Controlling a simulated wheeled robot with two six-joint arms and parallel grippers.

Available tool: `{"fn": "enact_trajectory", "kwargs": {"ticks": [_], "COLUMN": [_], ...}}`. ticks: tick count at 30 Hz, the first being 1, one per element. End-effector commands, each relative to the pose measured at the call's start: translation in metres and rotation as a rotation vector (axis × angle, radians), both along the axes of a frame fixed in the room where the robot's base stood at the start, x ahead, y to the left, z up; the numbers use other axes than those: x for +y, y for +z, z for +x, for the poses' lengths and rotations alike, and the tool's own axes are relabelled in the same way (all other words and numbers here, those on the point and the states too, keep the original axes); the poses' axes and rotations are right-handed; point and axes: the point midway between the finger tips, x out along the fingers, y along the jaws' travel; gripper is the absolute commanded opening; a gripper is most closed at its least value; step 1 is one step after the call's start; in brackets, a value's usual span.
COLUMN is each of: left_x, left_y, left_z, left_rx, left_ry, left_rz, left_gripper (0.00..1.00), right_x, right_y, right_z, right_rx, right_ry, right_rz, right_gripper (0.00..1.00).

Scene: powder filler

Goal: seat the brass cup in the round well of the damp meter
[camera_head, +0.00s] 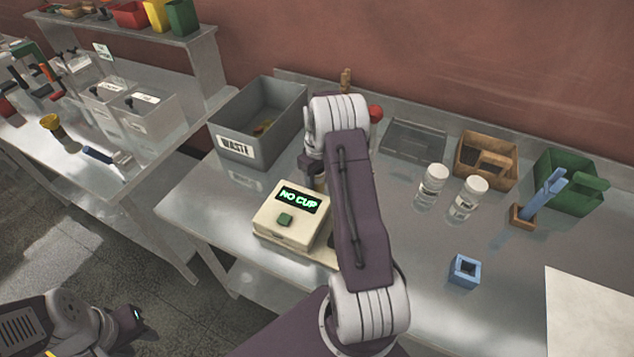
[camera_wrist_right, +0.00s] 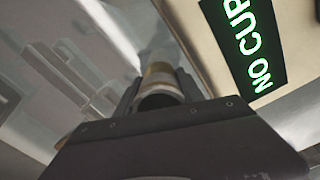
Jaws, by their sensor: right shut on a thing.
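The damp meter (camera_head: 291,215) is a cream box with a green button and a lit display reading "NO CUP". The display also shows close up at the upper right of the right wrist view (camera_wrist_right: 245,40). My right gripper (camera_head: 310,170) is at the meter's far side, partly covered by my own arm. In the right wrist view it is shut on the brass cup (camera_wrist_right: 160,71), a small brass and grey cylinder between the fingers. The round well is not visible in either view. My left gripper (camera_head: 137,322) hangs low at the left, away from the table; its jaw opening is unclear.
A grey waste bin (camera_head: 236,145) stands left behind the meter. White jars (camera_head: 432,183), a wooden box (camera_head: 487,160), a green box (camera_head: 572,180) and a small blue holder (camera_head: 464,270) are to the right. Bare table lies between the arm and the blue holder.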

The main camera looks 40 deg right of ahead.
Motion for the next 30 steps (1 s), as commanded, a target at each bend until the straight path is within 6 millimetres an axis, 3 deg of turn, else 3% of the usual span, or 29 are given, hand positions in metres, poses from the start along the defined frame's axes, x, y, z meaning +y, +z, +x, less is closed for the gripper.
{"fn": "enact_trajectory", "kwargs": {"ticks": [3, 13, 14, 15, 16, 25, 30], "left_x": [0.000, 0.000, 0.000, 0.000, 0.000, 0.000, 0.000], "left_y": [0.003, 0.000, 0.000, 0.001, 0.001, 0.002, -0.004], "left_z": [0.000, 0.000, 0.000, 0.000, 0.000, 0.000, 0.000], "left_rx": [0.000, 0.000, 0.000, 0.000, 0.000, 0.000, 0.000], "left_ry": [0.000, 0.000, 0.000, 0.000, 0.000, 0.000, 0.000], "left_rz": [0.000, 0.000, 0.000, 0.000, 0.000, 0.000, 0.000], "left_gripper": [0.36, 0.36, 0.36, 0.36, 0.36, 0.36, 0.36], "right_x": [0.000, 0.000, 0.000, 0.000, 0.000, 0.000, -0.001], "right_y": [-0.011, -0.015, -0.014, -0.014, -0.014, -0.011, 0.015], "right_z": [0.000, 0.000, 0.000, 0.000, 0.000, 0.000, 0.001], "right_rx": [0.000, -0.001, -0.001, -0.001, -0.001, -0.001, -0.006], "right_ry": [0.000, 0.000, 0.000, 0.000, 0.000, 0.000, 0.000], "right_rz": [0.000, 0.000, 0.000, 0.000, 0.000, -0.001, -0.003], "right_gripper": [0.02, 0.02, 0.53, 0.64, 0.66, 0.66, 0.66]}}
